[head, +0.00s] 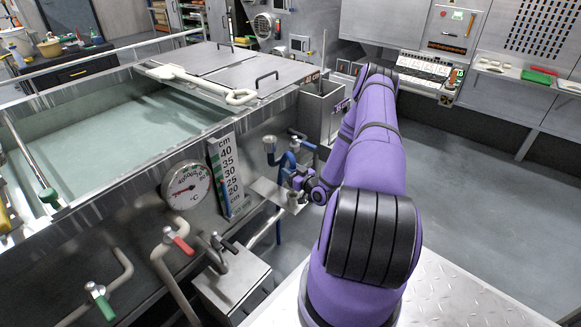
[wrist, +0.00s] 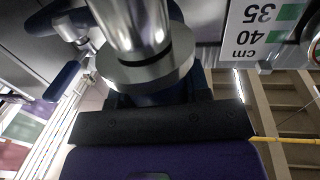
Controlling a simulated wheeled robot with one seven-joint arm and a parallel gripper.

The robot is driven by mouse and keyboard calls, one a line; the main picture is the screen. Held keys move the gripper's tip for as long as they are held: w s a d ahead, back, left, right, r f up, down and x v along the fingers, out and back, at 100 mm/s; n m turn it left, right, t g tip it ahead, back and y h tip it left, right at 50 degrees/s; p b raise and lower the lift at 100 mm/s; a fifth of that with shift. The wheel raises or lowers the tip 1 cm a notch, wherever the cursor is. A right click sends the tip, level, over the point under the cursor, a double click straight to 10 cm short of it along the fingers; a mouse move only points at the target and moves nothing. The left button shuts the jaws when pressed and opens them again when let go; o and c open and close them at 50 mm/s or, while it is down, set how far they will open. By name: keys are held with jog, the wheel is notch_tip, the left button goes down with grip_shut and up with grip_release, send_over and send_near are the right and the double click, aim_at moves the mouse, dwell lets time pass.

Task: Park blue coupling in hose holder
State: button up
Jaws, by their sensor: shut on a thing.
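In the head view my purple gripper (head: 300,183) is at the side of the tank, by the blue hose and pipe fittings (head: 284,162). The wrist view shows my gripper (wrist: 155,95) shut around the dark blue body of a coupling. The coupling's bright metal end (wrist: 145,70), with a wide round flange, fills the upper middle of that view. A small metal cup-shaped part (head: 293,200) shows just below the gripper in the head view. A flat metal bracket (head: 267,189) sticks out beside it. I cannot tell which part is the hose holder, or whether the coupling touches it.
The level scale (head: 228,175) and the round temperature gauge (head: 186,185) are on the tank wall to the left. Red-handled (head: 178,241) and green-handled valves (head: 101,302) stand lower left. A steel box (head: 232,285) sits below. Open floor (head: 480,205) lies to the right.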

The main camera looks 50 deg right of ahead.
jog(key=shift+f, duration=0.85)
jog(key=shift+f, duration=2.75)
dwell(1.0)
jog(key=o, duration=1.2)
jog(key=s, duration=0.7)
jog(key=s+a, duration=0.1)
jog(key=s, duration=0.2)
jog(key=shift+s, duration=0.35)
jog(key=shift+d, duration=0.1)
